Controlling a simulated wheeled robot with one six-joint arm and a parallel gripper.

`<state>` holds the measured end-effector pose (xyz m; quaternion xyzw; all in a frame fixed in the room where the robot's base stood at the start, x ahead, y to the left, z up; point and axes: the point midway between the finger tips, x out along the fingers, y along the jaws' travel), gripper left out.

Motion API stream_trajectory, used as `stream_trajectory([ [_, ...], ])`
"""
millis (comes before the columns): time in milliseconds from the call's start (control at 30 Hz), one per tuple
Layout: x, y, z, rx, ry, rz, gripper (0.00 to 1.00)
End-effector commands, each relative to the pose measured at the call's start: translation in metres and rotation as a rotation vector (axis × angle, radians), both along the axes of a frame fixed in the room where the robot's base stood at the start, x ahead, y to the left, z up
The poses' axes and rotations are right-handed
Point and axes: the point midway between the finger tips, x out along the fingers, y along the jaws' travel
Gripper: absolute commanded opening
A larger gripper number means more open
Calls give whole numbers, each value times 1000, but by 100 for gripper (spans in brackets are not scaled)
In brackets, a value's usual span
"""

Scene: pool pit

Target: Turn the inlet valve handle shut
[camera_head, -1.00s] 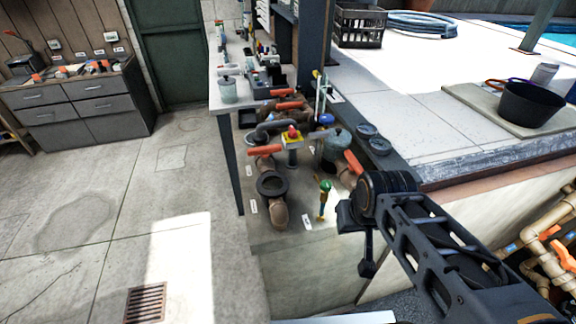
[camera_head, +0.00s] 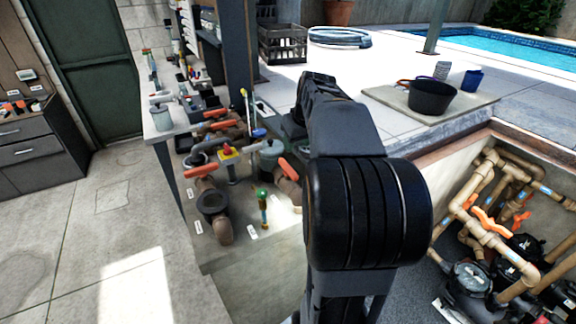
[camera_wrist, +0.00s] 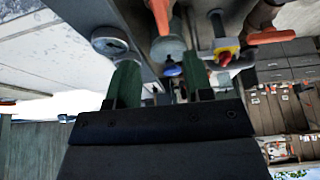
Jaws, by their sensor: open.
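Several orange valve handles show, and I cannot tell which one is the inlet valve handle. In the head view, one orange handle (camera_head: 202,170) sits on brown piping at the left and another (camera_head: 288,169) is beside my arm. More orange handles (camera_head: 488,222) are on tan pipes in the pit at right. In the wrist view, my gripper (camera_wrist: 160,84) is open and empty, with green fingers apart. An orange handle (camera_wrist: 160,14) and another orange handle (camera_wrist: 265,37) lie beyond the fingers, not touched. My arm hides part of the piping in the head view.
A red knob on a yellow box (camera_head: 228,152) and a green-topped brass fitting (camera_head: 263,208) stand among the pipes. A dark-rimmed gauge (camera_wrist: 110,43) is near the fingers. A black bucket (camera_head: 433,97) stands on the deck. The floor at left is clear.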

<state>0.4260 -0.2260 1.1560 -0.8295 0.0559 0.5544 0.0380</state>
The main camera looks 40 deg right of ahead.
Motion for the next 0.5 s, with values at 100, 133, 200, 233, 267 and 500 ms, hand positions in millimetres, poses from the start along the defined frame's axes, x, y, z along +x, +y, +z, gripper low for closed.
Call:
stream_trajectory([
  [100,7,-2,-18,2,4,1,47],
  [133,9,-2,-23,2,3,2,47],
  [200,15,-2,-37,3,5,2,47],
  [233,17,-3,-42,2,4,2,47],
  [267,19,-3,-47,2,4,2,47],
  [500,35,-5,-87,1,3,1,47],
])
